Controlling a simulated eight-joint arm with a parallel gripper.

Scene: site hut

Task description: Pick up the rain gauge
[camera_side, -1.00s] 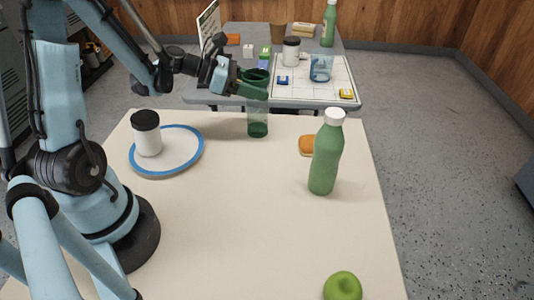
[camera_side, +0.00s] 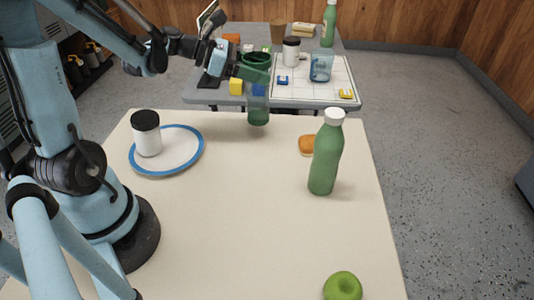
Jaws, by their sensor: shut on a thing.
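The rain gauge (camera_side: 258,108) is a clear, green-tinted cylinder with a darker green rim at the top. It is upright near the far edge of the cream table (camera_side: 235,225). My gripper (camera_side: 247,72) reaches it from the left and is shut on its upper part, just below the rim. The gauge's base appears a little above the table top. The finger on the far side is partly hidden by the gauge.
A green bottle (camera_side: 326,160) with a white cap stands right of centre, with an orange-brown item (camera_side: 306,145) behind it. A white jar (camera_side: 147,138) stands on a blue-rimmed plate (camera_side: 178,162) at left. A green apple (camera_side: 342,286) lies at the front. The table's middle is clear.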

